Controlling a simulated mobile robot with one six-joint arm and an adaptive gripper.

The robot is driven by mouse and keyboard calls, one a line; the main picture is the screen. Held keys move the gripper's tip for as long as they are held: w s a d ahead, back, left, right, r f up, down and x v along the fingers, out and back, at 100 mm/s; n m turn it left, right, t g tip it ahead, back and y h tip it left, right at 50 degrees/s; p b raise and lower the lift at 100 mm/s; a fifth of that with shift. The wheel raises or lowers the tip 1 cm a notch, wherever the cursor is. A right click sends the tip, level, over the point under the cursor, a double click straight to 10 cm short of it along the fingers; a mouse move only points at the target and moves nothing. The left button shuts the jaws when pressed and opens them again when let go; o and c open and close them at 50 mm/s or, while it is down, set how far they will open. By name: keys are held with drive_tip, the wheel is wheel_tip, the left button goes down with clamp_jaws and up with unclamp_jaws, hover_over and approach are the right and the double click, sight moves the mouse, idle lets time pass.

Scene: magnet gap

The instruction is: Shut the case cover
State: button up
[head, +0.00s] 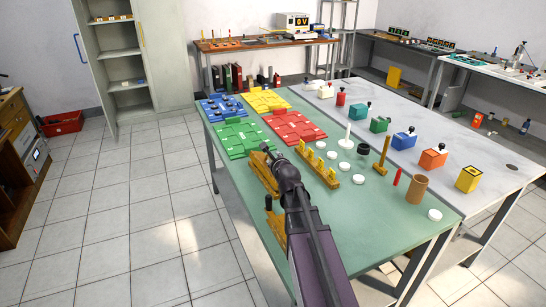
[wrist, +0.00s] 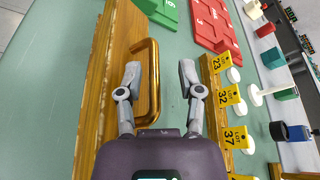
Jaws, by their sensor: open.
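A long wooden piece with a brass handle (wrist: 154,85) lies at the left in the wrist view; its wooden board (wrist: 98,90) runs up the picture. It looks like the case or its cover, but I cannot tell how far the cover is open. In the head view, wooden parts (head: 260,172) show beside my arm, at the left edge of the green table, partly hidden by it. My gripper (wrist: 160,75) is open and empty. Its left finger overlaps the handle in the wrist view, and the handle's right bar shows between the fingers. Contact is unclear.
Green (head: 243,138) and red (head: 294,127) panels lie beyond my gripper on the green table (head: 375,235). A wooden rack with yellow numbered tags (wrist: 222,95) stands to the right, with white discs beside it. Coloured blocks stand on the grey table (head: 445,130).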

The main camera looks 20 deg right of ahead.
drive_tip(key=shift+r+p, duration=1.85)
drive_tip(key=shift+r, duration=0.35)
